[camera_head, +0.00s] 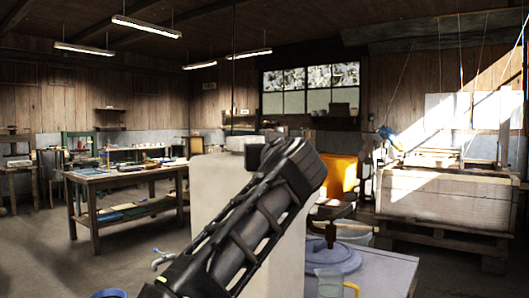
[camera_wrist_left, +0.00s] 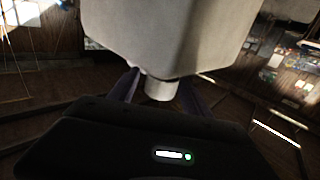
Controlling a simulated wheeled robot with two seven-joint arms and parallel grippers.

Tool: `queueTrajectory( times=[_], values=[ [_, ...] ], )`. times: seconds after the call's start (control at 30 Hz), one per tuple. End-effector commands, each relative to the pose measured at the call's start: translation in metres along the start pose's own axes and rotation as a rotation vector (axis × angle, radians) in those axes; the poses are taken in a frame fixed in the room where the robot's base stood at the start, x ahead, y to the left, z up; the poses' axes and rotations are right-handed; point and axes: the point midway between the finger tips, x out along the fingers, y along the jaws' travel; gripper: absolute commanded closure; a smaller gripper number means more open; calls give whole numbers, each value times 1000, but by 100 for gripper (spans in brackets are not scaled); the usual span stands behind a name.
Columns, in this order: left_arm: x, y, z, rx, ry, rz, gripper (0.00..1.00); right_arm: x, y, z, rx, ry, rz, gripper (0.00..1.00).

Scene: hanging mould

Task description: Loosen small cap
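The pale mould (camera_head: 215,200) hangs upright in the middle of the head view, partly hidden by my left arm. In the left wrist view the mould (camera_wrist_left: 165,30) fills the top, and a small pale cap (camera_wrist_left: 159,89) sticks out of its near face. My left gripper (camera_wrist_left: 158,80) has its two dark fingers on either side of the cap. They stand apart, with a narrow gap showing at the left; contact on the right side cannot be told. In the head view the fingers are hidden behind the wrist. My right gripper is in no view.
A bench (camera_head: 400,268) with a blue round lid (camera_head: 330,256) and a clear jug (camera_head: 330,283) stands at the lower right. A wooden table (camera_head: 125,176) is at the left, a large crate (camera_head: 445,205) at the right.

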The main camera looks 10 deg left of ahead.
Motion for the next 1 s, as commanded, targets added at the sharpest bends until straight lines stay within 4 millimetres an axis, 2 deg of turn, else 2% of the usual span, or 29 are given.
queueTrajectory(
  times=[0.37,0.47,0.8,1.0],
  values=[
    [-5,-1,-1,-1,4,1,41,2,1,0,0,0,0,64],
    [-15,0,0,-1,5,3,41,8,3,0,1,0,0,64],
    [-68,0,1,-1,3,3,41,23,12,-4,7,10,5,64],
    [-79,-1,-1,-1,3,0,41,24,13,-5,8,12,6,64]
  ],
)
